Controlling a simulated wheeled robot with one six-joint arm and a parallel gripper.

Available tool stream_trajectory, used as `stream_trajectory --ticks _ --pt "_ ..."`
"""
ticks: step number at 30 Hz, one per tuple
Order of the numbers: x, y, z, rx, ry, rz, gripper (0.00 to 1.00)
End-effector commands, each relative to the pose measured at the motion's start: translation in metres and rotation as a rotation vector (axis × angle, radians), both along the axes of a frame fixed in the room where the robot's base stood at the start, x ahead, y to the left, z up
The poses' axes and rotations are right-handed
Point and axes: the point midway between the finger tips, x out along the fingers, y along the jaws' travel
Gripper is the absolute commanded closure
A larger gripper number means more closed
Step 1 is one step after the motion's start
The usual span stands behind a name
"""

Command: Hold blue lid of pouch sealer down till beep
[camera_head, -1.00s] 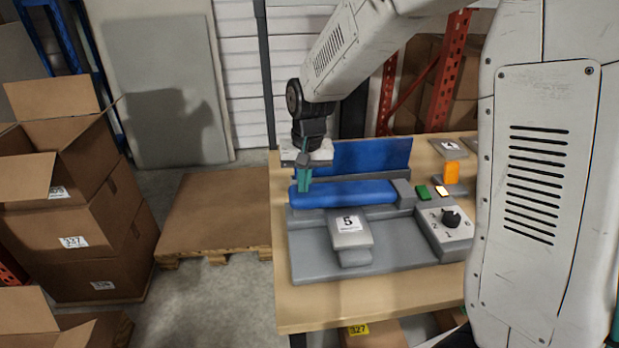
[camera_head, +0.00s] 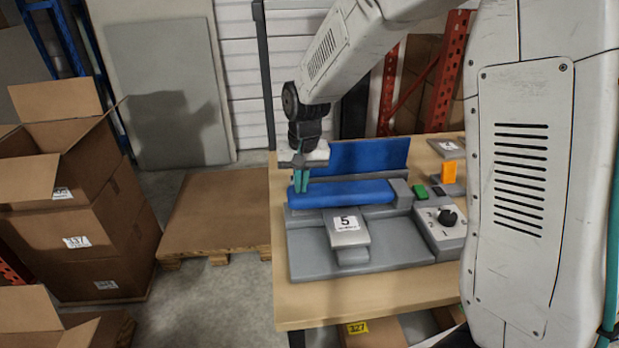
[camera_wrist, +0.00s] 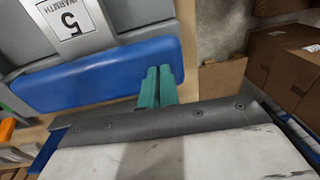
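The pouch sealer (camera_head: 380,255) is a grey machine on a wooden table. Its blue lid (camera_head: 350,192) is a long padded bar lying level across the machine; it also fills the left of the wrist view (camera_wrist: 100,75). My gripper (camera_head: 300,188) points down at the lid's left end, with its two teal fingers together and nothing between them. In the wrist view the fingertips (camera_wrist: 159,72) are at the lid's edge near that end. I cannot tell whether they touch or press it.
A blue upright panel (camera_head: 365,155) stands behind the lid. A grey plate marked 5 (camera_head: 347,228) is in front, and a dial box (camera_head: 445,225) at right. A green lamp (camera_head: 419,192) and orange piece (camera_head: 448,172) sit beyond. Cartons (camera_head: 85,220) and a pallet (camera_head: 215,205) are left.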

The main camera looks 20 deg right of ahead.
Motion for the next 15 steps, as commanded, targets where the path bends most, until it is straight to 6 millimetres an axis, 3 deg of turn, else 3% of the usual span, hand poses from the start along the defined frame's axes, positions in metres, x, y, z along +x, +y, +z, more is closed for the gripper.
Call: stream_trajectory --ticks 1,5,8,15 --pt "-0.009 0.004 -0.017 0.0 0.033 0.001 1.0" --pt "-0.009 0.002 -0.004 0.002 0.023 0.001 1.0" --pt "-0.012 -0.001 0.019 0.006 0.008 0.001 1.0" --pt "-0.024 -0.017 0.095 0.014 -0.029 -0.006 1.0"
